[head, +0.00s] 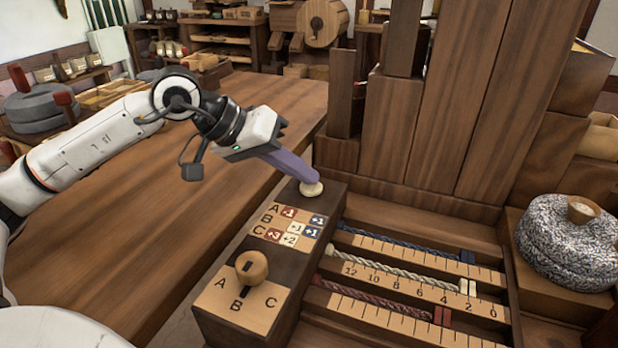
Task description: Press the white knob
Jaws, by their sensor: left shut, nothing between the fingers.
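The white knob (311,189) is a small pale button at the far end of the top of a dark wooden box (334,205). My left gripper (312,180) comes in from the left, with its purple fingers shut and empty. Its fingertips are right at the knob and cover its upper part. They look to be touching it, but I cannot tell whether the knob is pushed down. My right gripper is not in view.
The same box bears a round wooden selector knob (252,266) marked A, B, C and a number chart (289,232). To its right are scales with blue, white and red cords. Tall wooden panels (470,90) stand behind. A speckled millstone (570,245) sits at right.

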